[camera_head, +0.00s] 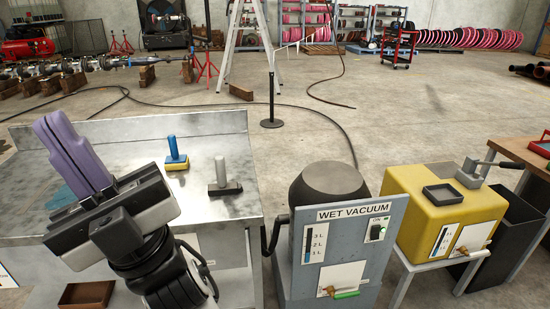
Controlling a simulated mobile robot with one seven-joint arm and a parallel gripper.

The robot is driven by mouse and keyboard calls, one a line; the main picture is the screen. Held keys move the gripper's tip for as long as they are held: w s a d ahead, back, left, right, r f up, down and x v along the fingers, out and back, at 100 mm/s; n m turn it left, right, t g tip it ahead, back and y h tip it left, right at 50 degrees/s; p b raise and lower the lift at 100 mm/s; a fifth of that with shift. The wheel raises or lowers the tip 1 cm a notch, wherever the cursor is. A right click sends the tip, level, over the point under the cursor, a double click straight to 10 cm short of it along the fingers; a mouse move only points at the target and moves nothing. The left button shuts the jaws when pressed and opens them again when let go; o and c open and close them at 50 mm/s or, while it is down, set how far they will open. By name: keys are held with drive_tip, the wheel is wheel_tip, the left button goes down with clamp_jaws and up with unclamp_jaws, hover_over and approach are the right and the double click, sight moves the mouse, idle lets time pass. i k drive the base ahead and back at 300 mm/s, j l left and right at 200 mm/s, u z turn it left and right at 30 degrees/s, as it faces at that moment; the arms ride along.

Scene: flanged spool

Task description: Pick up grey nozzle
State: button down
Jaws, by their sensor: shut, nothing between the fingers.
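The grey nozzle (222,177) stands on the metal workbench (205,150), a grey upright post on a wider dark base. A similar nozzle with a blue post and a yellow base (175,155) stands just behind it to the left. My gripper (47,124) is at the left, with its purple fingers together and pointing up in the picture. It is shut and empty, well apart from the grey nozzle. My arm hides part of the bench's left side.
A grey wet vacuum (340,250) stands right of the bench. A yellow machine (440,215) with a small dark tray on top is further right. A brown tray (86,295) is at lower left. A raised back edge lines the bench; bare bench surrounds the nozzles.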

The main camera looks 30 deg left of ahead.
sight(222, 187)
drive_tip(key=u, duration=1.5)
